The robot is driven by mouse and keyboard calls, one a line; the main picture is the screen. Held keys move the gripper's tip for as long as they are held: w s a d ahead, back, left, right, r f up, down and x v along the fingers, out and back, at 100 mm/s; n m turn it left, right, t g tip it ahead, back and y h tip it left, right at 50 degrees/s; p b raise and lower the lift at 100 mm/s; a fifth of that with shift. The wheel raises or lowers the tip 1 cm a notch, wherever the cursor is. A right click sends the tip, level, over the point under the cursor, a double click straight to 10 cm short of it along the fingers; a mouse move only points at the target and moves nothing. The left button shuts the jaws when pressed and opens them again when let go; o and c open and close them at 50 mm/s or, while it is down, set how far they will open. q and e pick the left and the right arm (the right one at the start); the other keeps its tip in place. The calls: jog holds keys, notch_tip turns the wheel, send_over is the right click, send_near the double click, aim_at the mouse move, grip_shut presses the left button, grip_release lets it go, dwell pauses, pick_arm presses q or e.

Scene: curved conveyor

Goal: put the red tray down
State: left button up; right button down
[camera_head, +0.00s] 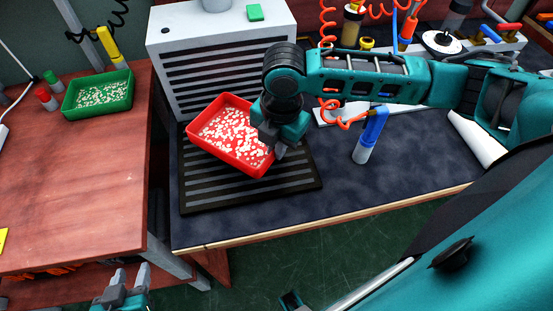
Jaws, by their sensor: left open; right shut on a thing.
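The red tray (222,150) holds many small pale pieces and appears turned at an angle over the black ribbed mat (297,181) in the head view. My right gripper (277,150) is shut on the tray's right end, and its arm reaches in from the right. I cannot tell whether the tray's underside touches the mat. My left gripper (130,277) is open and empty, low at the bottom left, in front of the red-brown table and away from the tray.
A grey slatted box (222,62) with a green block (254,13) on top stands behind the mat. A green tray (98,95) of pale pieces sits on the red-brown table (75,185) at left. A blue-capped bottle (369,135) stands right of the mat. The dark bench front is clear.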

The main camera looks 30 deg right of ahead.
aim_at(277, 169)
notch_tip(277, 169, down, 5)
jog(key=shift+r+b, duration=0.1)
jog(key=shift+b, duration=0.35)
jog(key=c, duration=1.2)
grip_release()
jog(key=shift+c, duration=0.2)
notch_tip(277, 169, up, 12)
jog(key=p, duration=0.2)
jog(key=shift+s+d, duration=0.2)
jog(key=shift+s, duration=0.15)
